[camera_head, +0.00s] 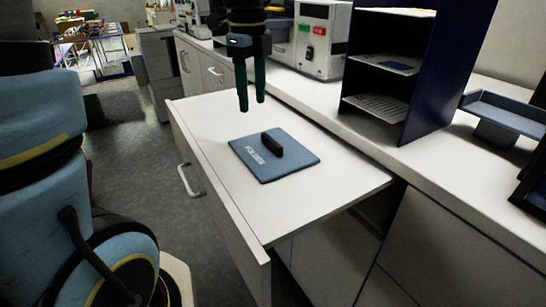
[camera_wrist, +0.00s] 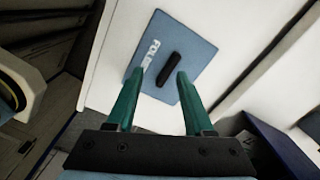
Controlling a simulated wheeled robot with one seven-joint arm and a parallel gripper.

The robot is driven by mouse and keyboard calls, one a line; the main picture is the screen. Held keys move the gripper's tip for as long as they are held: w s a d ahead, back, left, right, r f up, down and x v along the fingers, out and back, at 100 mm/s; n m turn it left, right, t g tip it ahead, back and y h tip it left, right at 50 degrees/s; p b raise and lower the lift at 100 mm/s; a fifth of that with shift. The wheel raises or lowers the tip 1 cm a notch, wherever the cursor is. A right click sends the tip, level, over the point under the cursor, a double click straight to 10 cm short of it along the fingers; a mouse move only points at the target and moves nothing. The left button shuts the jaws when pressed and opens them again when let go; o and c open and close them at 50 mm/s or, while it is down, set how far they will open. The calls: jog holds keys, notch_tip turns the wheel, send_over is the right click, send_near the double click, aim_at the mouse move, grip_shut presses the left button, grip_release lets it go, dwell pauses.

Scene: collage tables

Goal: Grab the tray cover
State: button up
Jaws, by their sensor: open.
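The tray cover (camera_head: 258,163) is a flat blue-grey square plate with pale lettering and a black bar handle (camera_head: 272,144) standing on it. It lies on the white surface of a pulled-out drawer. My gripper (camera_head: 249,108) has two green fingers, points down and hangs above the far side of the cover, apart from it. In the wrist view my gripper (camera_wrist: 156,88) is open and empty. There the cover (camera_wrist: 196,48) lies beyond the fingertips, with its handle (camera_wrist: 168,69) showing in the gap between them, set at a slant.
The white drawer (camera_head: 310,205) juts out from the counter and has a grey pull handle (camera_head: 187,181). A dark blue shelf rack (camera_head: 423,75), a white machine with red and green buttons (camera_head: 310,42) and a grey tray-like stand (camera_head: 503,113) are on the counter. The drawer surface around the cover is clear.

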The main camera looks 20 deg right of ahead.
aim_at(272, 140)
jog(key=s+d+m, duration=0.1)
jog(key=d+m, duration=0.3)
jog(key=m, duration=0.1)
jog(key=f, duration=0.3)
jog(key=f+p, duration=0.1)
jog(key=f, duration=0.5)
jog(key=shift+s+a+f+p, duration=0.2)
jog(key=shift+s+f+p, duration=0.05)
jog(key=shift+f+p, duration=0.1)
grip_shut()
